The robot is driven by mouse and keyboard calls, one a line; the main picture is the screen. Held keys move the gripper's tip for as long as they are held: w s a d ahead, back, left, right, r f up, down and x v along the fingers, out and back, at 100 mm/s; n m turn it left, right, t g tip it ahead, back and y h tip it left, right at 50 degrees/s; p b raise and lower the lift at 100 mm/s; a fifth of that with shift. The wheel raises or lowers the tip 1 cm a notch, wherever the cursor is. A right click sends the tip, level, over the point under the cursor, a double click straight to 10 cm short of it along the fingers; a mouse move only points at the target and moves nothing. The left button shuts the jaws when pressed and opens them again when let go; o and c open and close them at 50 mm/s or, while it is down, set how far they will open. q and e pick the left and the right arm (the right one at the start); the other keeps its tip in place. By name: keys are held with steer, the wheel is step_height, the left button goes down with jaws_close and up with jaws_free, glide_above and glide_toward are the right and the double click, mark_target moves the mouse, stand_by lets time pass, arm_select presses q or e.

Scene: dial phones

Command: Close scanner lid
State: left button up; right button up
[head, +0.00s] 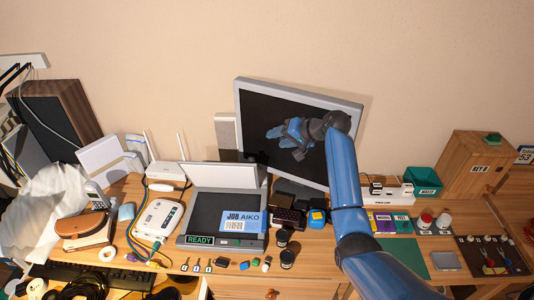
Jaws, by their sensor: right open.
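The scanner (204,209) is a flat grey box with a dark glass bed, left of centre on the desk. A green READY label shows on its front edge. Its pale lid (220,175) stands raised along the back edge. A blue and white JOB AIKO card (243,221) lies on the right part of the bed. My right gripper (287,134) is open and empty, in front of the monitor screen, above and to the right of the lid and apart from it. My left gripper is out of view.
A monitor (335,98) stands behind the scanner's right side. A white device (157,219) sits just left of the scanner, with a router (166,171) behind it. Small jars (287,258) and dark items crowd its right side. Small loose pieces lie in front.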

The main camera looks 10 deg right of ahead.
steer(key=shift+w+a+f+g+p, duration=0.25)
steer(key=shift+a+f+g, duration=0.1)
steer(key=shift+a+f, duration=1)
steer(key=shift+w+a+f+g+p, duration=0.2)
steer(key=shift+a+f+g, duration=0.1)
steer(key=shift+a+f, duration=1.05)
steer(key=shift+w+a+f+g+p, duration=0.3)
steer(key=shift+a+f, duration=0.8)
steer(key=shift+f, duration=0.45)
steer(key=shift+s, duration=0.1)
steer(key=shift+c, duration=0.3)
jaws_close()
